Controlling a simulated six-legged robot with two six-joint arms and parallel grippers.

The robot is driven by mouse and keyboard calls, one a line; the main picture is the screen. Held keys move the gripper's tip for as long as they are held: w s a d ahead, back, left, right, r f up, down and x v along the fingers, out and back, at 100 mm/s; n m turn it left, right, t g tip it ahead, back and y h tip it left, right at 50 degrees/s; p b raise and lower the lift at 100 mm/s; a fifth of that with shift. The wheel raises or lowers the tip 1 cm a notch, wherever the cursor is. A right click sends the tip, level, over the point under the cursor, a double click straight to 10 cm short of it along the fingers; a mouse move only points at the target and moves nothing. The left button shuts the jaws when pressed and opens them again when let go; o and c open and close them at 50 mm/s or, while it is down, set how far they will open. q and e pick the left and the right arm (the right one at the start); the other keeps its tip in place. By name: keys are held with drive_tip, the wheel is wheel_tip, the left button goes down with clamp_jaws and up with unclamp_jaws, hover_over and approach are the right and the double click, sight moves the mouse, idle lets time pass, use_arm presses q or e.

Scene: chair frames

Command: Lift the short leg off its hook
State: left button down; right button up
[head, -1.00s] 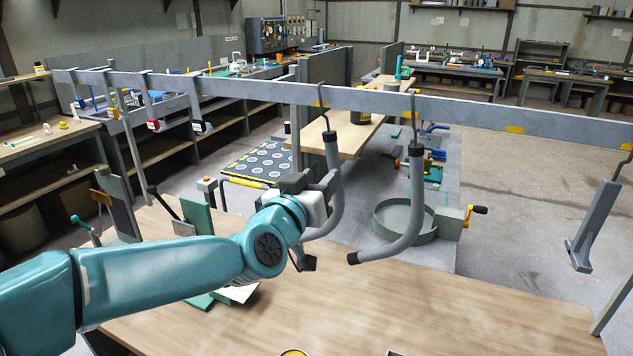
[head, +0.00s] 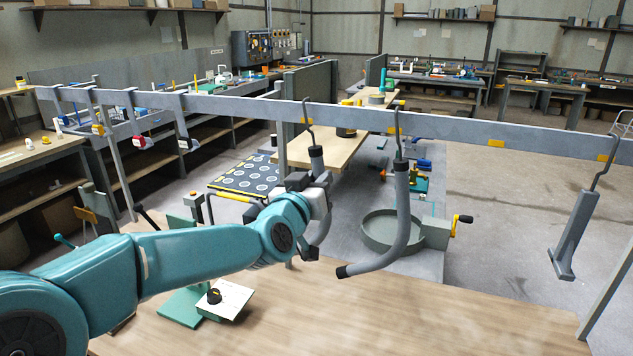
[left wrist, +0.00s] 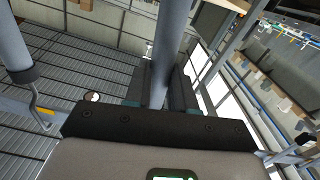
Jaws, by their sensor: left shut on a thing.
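The short leg (head: 317,160) is a grey curved tube with a black cap, hanging from a thin hook (head: 308,122) on the long grey rail (head: 250,107). My left gripper (head: 319,192) is shut around its upper part, a little below the cap. The gripper and arm hide much of the tube; a grey lower piece shows below the gripper. In the left wrist view the tube (left wrist: 172,40) runs between the two dark fingers (left wrist: 160,88). The cap still appears to be at the hook. My right gripper is out of view.
A similar curved leg (head: 402,210) hangs close to the right. A straight grey leg (head: 575,235) hangs farther right. The wooden bench top (head: 400,315) below is mostly clear, with a white card (head: 228,298) on a green stand (head: 182,306) at left.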

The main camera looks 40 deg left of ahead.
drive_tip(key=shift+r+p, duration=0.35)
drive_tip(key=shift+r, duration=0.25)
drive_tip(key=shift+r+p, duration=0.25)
drive_tip(key=shift+p, duration=0.2)
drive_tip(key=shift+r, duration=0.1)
idle(0.4)
